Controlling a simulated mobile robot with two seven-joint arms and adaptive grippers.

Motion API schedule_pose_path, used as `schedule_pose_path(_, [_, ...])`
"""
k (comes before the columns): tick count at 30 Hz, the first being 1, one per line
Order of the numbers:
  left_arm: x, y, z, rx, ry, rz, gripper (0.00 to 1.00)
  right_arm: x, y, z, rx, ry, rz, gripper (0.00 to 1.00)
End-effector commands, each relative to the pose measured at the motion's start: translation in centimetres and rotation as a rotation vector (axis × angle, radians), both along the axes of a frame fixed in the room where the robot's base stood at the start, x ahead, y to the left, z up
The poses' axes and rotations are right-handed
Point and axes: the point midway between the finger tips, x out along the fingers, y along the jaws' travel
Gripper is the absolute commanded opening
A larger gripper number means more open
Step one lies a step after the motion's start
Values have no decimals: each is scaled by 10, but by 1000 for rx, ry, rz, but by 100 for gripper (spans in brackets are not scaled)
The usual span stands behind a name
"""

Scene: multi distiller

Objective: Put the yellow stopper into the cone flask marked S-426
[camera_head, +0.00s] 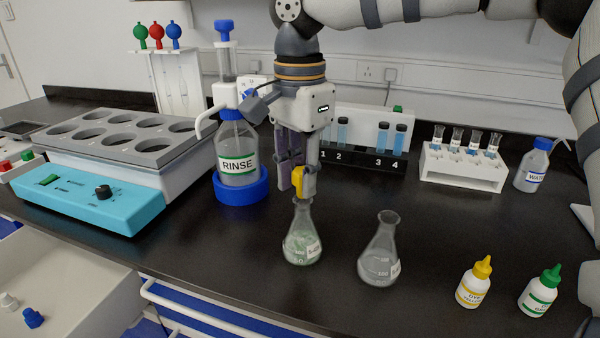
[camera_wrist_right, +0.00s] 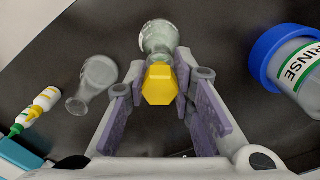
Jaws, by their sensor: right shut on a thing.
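My right gripper (camera_head: 298,185) is shut on the yellow stopper (camera_head: 297,180). The stopper's yellow hexagonal top (camera_wrist_right: 159,84) shows between the fingers in the right wrist view. The gripper holds it right over the mouth of a cone flask (camera_head: 303,240) with some greenish liquid. I cannot tell whether the stopper's lower end is inside the neck. A second cone flask (camera_head: 379,254), which looks clear, stands open to the right. Both flasks have white labels turned to the side, and their marks are not readable. My left gripper is not in view.
A RINSE bottle (camera_head: 238,160) in a blue ring stands left of the gripper. A blue-fronted device with a grey holed block (camera_head: 125,130) is at left. Yellow-capped (camera_head: 474,284) and green-capped (camera_head: 539,292) bottles stand front right. Vial racks stand behind.

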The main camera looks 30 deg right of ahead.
Motion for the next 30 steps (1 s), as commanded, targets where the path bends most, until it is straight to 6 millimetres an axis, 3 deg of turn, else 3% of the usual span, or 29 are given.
schedule_pose_path(30, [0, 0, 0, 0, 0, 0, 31, 0, 0, -8, 0, 0, -1, 13])
